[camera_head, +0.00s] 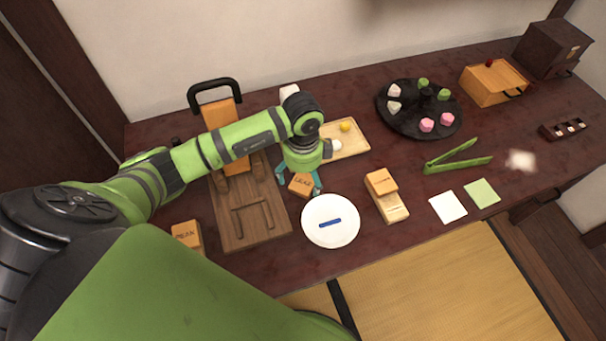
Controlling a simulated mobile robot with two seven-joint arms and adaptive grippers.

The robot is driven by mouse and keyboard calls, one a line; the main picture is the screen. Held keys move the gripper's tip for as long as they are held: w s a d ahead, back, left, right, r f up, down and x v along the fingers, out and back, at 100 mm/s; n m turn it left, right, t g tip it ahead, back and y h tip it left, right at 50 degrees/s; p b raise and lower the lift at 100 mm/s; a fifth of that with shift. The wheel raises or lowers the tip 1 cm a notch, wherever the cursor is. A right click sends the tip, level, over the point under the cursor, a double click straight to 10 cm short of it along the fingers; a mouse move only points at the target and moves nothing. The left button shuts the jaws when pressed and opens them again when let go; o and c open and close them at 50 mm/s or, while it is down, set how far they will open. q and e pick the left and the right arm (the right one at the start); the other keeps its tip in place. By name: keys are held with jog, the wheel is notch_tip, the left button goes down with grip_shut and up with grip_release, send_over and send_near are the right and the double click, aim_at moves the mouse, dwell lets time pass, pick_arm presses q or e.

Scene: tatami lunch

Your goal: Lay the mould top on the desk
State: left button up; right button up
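A small orange wooden mould piece (301,185) with dark lettering is between the fingers of my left gripper (303,182), low over the desk (282,233). The teal fingers are on both sides of it. I cannot tell whether they press on it or whether it touches the desk. Another mould (391,208), a pale wooden base with an orange block (381,182) on its far end, stands to the right. A third lettered block (187,234) lies at the left. I cannot tell for sure which piece is the mould top. My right gripper is not in view.
A white round plate (341,233) with a blue bar is just in front of my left gripper. A brown wooden board (231,230) is left, a small tray (352,146) behind. A black round tray (400,121), green tongs (458,164) and paper squares (448,207) are right.

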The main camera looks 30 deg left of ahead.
aim_at(303, 183)
pick_arm(q)
notch_tip(303, 183, up, 13)
dwell(0.6)
jog(key=shift+s, duration=0.1)
